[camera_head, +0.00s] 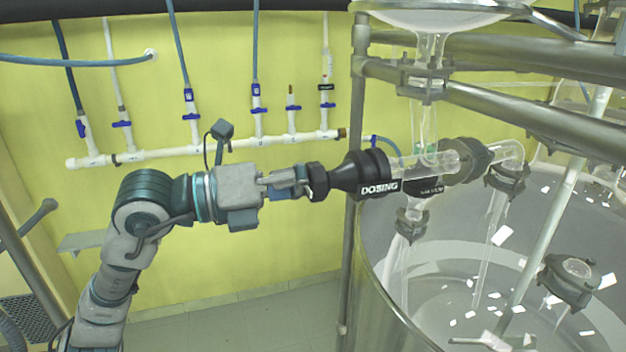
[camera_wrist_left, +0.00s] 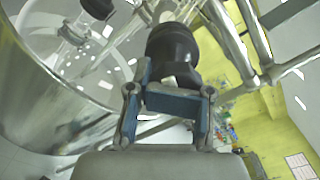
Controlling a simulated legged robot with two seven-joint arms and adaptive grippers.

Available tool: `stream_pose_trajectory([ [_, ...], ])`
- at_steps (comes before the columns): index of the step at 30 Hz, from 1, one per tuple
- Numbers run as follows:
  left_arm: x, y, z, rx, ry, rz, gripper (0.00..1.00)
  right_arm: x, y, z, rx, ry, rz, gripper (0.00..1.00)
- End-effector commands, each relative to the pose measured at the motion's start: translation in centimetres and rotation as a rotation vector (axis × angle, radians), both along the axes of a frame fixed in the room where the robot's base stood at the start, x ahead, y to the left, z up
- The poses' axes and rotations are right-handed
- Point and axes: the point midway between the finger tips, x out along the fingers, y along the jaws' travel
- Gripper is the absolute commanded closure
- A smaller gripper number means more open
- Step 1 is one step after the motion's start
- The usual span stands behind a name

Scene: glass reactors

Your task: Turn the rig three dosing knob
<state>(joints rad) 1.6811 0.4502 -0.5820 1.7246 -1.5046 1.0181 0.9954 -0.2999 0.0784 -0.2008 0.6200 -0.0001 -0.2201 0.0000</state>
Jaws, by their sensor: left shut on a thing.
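The black dosing knob (camera_head: 362,174), with a white "DOSING" label, sits on the left end of a horizontal glass valve (camera_head: 437,163) in the head view. My left gripper (camera_head: 312,181) reaches it from the left and is shut on the knob's narrow outer end. In the left wrist view, the gripper's fingers (camera_wrist_left: 165,100) close around the near end of the dark knob (camera_wrist_left: 172,50). The fingers hide part of that end. My right gripper is in neither view.
A vertical steel post (camera_head: 350,250) stands just behind the knob, and steel rails (camera_head: 480,100) run above the valve. White pipework (camera_head: 200,147) with blue taps lines the yellow wall.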

Motion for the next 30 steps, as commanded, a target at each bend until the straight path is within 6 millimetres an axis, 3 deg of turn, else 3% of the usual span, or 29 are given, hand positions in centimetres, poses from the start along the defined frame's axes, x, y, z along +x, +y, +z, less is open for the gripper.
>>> stream_pose_trajectory([
  [1,-0.9,0.0,1.0,-0.018,-0.016,-0.014,1.0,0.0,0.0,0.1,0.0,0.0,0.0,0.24],
  [8,-0.8,0.0,1.0,-0.017,-0.016,-0.012,1.0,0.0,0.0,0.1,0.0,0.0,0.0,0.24],
  [9,-0.8,0.0,1.0,-0.018,-0.016,-0.013,0.73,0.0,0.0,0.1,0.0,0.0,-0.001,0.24],
  [15,-0.4,0.1,0.8,-0.016,-0.012,-0.009,0.24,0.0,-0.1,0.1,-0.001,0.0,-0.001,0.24],
  [30,0.8,0.1,0.1,-0.008,0.0,-0.002,0.24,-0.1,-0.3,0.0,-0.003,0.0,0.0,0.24],
])
